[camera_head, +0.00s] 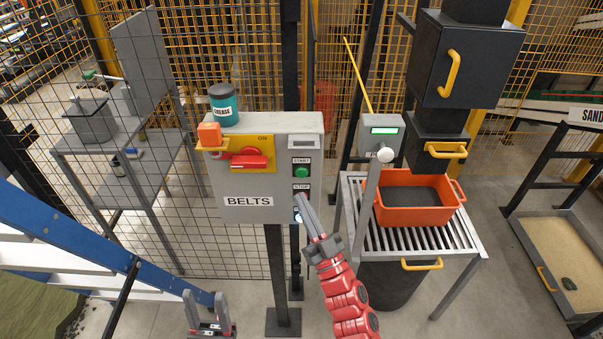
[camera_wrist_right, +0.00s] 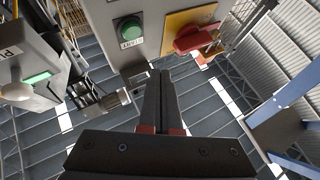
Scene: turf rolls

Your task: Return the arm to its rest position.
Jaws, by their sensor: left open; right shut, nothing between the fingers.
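My right arm is red and reaches up from the bottom centre of the head view. Its gripper (camera_head: 302,200) is shut and empty, its fingertips in front of the lower right part of the grey BELTS control box (camera_head: 235,188). In the right wrist view the shut fingers (camera_wrist_right: 160,76) point toward the box, below the green START button (camera_wrist_right: 127,29). I cannot tell whether the fingertips touch the box. My left gripper (camera_head: 204,294) is open and empty at the bottom of the head view, fingers pointing up.
A red switch handle (camera_head: 250,161) sits on the box's yellow plate. A grey lever (camera_head: 371,190) with a white knob stands to the right of my right gripper. Beyond it, an orange tub (camera_head: 420,213) sits on a slatted table (camera_head: 455,240).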

